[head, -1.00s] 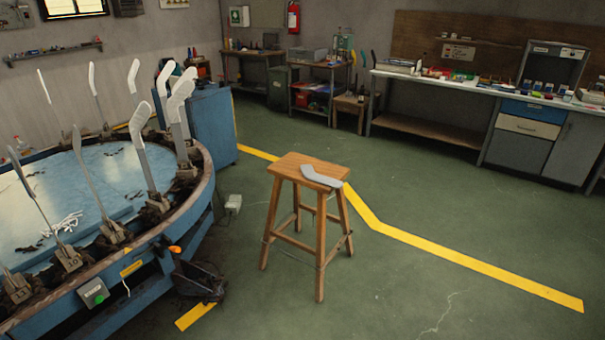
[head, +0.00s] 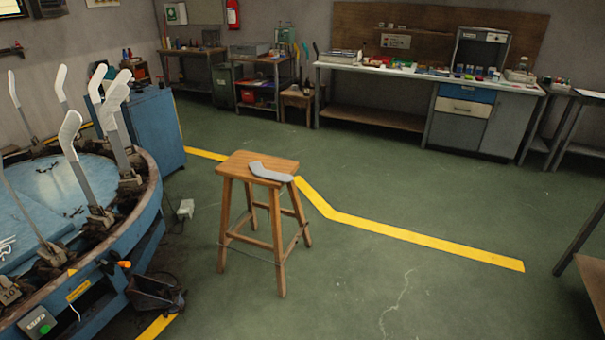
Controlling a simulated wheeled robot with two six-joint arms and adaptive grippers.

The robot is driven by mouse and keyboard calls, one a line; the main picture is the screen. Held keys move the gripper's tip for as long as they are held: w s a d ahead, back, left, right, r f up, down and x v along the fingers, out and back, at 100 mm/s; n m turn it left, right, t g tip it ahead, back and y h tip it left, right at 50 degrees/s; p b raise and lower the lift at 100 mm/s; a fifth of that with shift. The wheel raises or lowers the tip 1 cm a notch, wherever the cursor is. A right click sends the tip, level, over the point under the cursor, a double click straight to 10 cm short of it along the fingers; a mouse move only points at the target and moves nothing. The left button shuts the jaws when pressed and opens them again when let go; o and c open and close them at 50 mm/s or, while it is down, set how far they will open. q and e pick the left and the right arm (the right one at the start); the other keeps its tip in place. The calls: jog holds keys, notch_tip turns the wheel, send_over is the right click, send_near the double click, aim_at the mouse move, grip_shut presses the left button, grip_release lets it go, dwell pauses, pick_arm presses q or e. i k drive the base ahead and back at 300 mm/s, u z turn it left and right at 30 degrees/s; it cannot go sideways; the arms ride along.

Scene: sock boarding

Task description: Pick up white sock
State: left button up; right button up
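A light grey-white sock (head: 270,172) lies flat and bent on the seat of a wooden stool (head: 237,166) near the middle of the head view. It reaches to the seat's right edge. Several white socks, one of them here (head: 70,132), stand upright on boards around the round blue machine (head: 146,205) at the left. Neither of my grippers is in view.
A yellow floor line (head: 420,242) runs behind the stool to the right. A workbench (head: 390,74) stands along the back wall. A table corner (head: 590,275) shows at the lower right. Green floor around the stool's front and right is clear.

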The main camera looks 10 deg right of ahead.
aim_at(256, 168)
jog(key=z, duration=1.1)
jog(key=i, duration=2.3)
jog(key=u, duration=3.1)
